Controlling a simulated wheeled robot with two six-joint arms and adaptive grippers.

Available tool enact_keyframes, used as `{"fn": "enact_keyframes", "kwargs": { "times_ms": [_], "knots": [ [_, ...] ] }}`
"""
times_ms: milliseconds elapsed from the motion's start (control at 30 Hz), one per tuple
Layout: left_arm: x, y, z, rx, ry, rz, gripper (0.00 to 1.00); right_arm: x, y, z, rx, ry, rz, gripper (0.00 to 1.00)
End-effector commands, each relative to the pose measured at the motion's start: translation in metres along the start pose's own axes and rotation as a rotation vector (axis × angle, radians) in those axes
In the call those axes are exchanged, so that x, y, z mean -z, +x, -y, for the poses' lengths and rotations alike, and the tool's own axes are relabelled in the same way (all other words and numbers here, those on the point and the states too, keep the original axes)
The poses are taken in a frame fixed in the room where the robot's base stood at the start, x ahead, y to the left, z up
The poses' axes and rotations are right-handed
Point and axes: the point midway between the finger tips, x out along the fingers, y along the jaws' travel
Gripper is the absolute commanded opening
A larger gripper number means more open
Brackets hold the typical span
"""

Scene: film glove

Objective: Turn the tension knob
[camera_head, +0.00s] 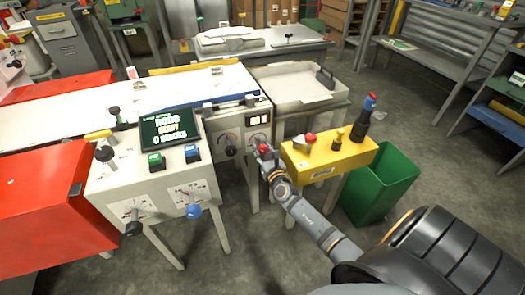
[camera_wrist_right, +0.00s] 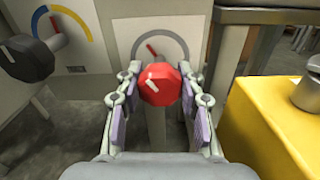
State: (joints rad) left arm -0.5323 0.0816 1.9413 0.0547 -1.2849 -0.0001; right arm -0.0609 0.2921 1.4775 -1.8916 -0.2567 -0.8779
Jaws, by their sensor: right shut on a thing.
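A red faceted knob (camera_wrist_right: 160,84) with a white line on its face sits in the middle of the right wrist view, in front of a round dial (camera_wrist_right: 158,47) with a grey ring and a red mark. In the head view the red knob (camera_head: 263,149) is on the front panel of the white machine (camera_head: 222,124). My right gripper (camera_wrist_right: 160,92) is shut on the red knob, with one padded finger at each side. The right gripper (camera_head: 266,155) partly covers the knob and dial in the head view. My left gripper is not in view. No knob label is readable.
A black knob (camera_wrist_right: 25,57) with a coloured arc dial is left of the red knob. A yellow box (camera_head: 330,158) with controls on top stands close on the right, beside a green bin (camera_head: 385,185). A screen (camera_head: 166,129) stands on the control cabinet.

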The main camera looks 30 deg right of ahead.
Motion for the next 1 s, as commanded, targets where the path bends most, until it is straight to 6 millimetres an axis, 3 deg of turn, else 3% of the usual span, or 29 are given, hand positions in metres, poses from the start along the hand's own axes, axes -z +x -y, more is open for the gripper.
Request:
{"fn": "enact_keyframes", "kwargs": {
  "times_ms": [367, 1000],
  "knots": [
    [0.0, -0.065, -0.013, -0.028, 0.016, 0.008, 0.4, 0.004, 0.0, 0.001, -0.001, 0.327, 0.0, 0.06],
    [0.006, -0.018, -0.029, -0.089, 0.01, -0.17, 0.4, 0.004, 0.0, 0.001, -0.001, 0.931, -0.001, 0.06]
  ]
}}
